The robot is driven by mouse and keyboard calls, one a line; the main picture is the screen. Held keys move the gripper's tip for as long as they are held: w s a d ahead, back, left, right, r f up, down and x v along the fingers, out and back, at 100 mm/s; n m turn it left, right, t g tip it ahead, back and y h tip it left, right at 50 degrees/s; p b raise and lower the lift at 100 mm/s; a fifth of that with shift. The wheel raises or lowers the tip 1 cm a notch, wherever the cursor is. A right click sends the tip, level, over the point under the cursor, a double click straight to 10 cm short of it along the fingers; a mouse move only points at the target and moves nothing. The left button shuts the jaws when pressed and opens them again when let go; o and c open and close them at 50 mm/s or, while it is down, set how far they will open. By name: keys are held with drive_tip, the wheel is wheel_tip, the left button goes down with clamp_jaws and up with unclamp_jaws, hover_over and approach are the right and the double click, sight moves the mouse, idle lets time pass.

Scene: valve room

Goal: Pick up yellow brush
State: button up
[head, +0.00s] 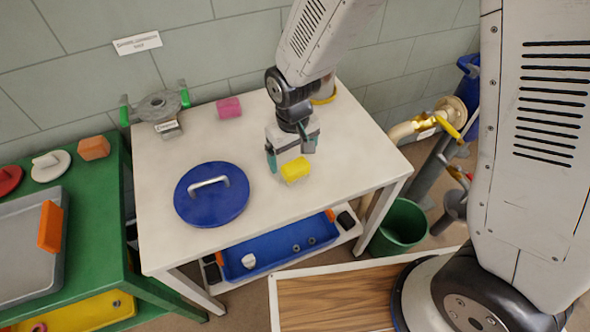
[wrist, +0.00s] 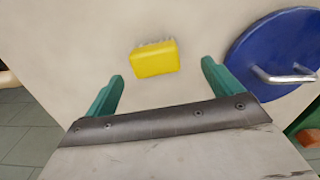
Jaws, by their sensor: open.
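The yellow brush (head: 295,169) lies on the white table (head: 345,140), close to my gripper (head: 289,158). In the wrist view the yellow brush (wrist: 155,59) sits just beyond the fingertips, between their lines, with pale bristles along its far edge. My gripper (wrist: 160,72) is open, with its two green fingers apart and nothing between them. The brush does not appear to be touched by either finger.
A blue round lid with a metal handle (head: 211,194) lies to the left on the table. A green bench (head: 100,235) stands left, a green bucket (head: 399,226) right.

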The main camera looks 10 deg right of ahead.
sight(296, 165)
drive_tip(key=f, duration=0.6)
drive_tip(key=shift+w+d+f, duration=0.2)
drive_tip(key=shift+d, duration=0.15)
drive_tip(key=shift+c, duration=0.3)
drive_tip(key=c, duration=1)
drive_tip(key=shift+c, duration=0.2)
drive_tip(key=shift+r, duration=0.2)
